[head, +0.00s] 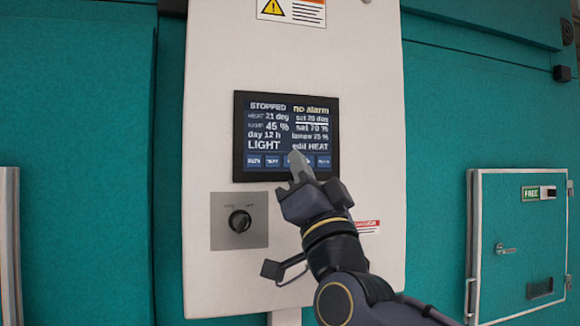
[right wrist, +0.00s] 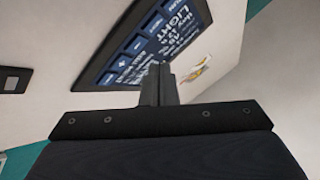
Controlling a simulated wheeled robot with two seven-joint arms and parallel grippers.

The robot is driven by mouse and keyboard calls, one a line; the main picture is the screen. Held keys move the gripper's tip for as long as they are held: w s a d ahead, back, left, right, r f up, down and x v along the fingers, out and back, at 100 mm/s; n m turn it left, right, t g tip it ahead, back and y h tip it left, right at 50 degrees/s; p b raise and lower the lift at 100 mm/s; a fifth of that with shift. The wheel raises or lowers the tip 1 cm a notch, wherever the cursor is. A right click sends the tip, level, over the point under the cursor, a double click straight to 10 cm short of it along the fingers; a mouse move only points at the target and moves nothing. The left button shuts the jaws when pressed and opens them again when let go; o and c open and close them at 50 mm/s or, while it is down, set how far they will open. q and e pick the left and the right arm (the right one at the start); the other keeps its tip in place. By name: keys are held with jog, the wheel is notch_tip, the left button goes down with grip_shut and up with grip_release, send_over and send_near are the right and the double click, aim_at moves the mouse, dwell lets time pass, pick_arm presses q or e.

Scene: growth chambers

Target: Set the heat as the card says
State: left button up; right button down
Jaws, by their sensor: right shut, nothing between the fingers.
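The control screen (head: 287,137) is a dark panel on a white cabinet front. It reads STOPPED, no alarm, HEAT 21 deg with a set value that looks like 25 deg, LIGHT and edit HEAT. A row of blue buttons (head: 254,160) runs along its bottom edge. My right gripper (head: 296,160) is shut and empty, its tips over the button row right of the middle and hiding a button there. The right wrist view shows the shut fingers (right wrist: 158,78) by the screen (right wrist: 150,45); contact cannot be told. No card is recognisable. My left gripper is out of view.
A rotary knob (head: 240,221) on a grey plate sits below the screen at left. A warning label (head: 291,11) is above, and a red-and-white label (head: 367,226) is at lower right. A teal chamber door with a FREE sign (head: 531,193) stands at right.

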jog(key=s, duration=0.1)
jog(key=s+d+b, duration=0.1)
jog(key=s, duration=0.1)
jog(key=shift+s, duration=0.2)
jog(key=shift+f, duration=0.1)
dwell(0.4)
jog(key=d+f+n+g+h, duration=0.1)
jog(key=d+f+g, duration=0.2)
jog(key=d+f, duration=0.35)
jog(key=d+f+g+h, duration=0.1)
jog(key=d+f+g, duration=0.2)
jog(key=f, duration=0.7)
jog(key=d+f+n+g+h, duration=0.15)
jog(key=d+f, duration=0.25)
jog(key=f, duration=0.4)
jog(key=s+d+f+g+h, duration=0.1)
jog(key=s+d+f+g, duration=0.1)
jog(key=s+f+g, duration=0.2)
jog(key=s+d+f+m+g+h, duration=0.1)
jog(key=s+d+f+g, duration=0.1)
jog(key=s+f, duration=0.8)
jog(key=s+d+f+g+h, duration=0.1)
jog(key=s+f+g, duration=0.4)
jog(key=f, duration=1.1)
jog(key=s+d, duration=0.1)
jog(key=s, duration=0.2)
jog(key=shift+d+f+m+g+h, duration=0.25)
jog(key=shift+m+g+h, duration=0.1)
